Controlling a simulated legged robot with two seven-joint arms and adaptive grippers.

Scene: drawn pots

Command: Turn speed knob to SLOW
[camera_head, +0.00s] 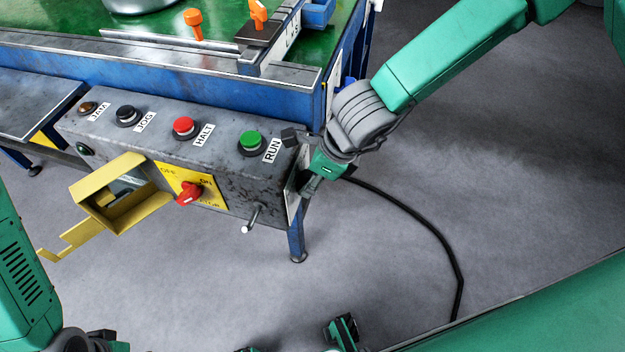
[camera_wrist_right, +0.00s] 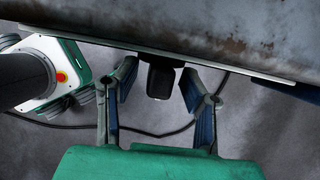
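A black knob (camera_wrist_right: 161,79) sticks out from the pale plate on the end of the grey control box (camera_head: 225,150). Its label and pointer do not show, so I cannot read its setting. My right gripper (camera_head: 303,163) is at the right end of the box. In the right wrist view its two fingers (camera_wrist_right: 157,88) stand apart, one on each side of the knob, with visible gaps. In the head view the gripper hides the knob. Part of my left arm (camera_head: 22,275) shows at the lower left; parts at the bottom edge do not show its gripper clearly.
The box front has black JOG (camera_head: 128,115), red HALT (camera_head: 184,127) and green RUN (camera_head: 250,142) buttons. A red switch (camera_head: 188,193) sits on a yellow plate beside a yellow guard (camera_head: 120,195). A metal lever (camera_head: 251,219) juts out below. A black cable (camera_head: 440,240) crosses the floor.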

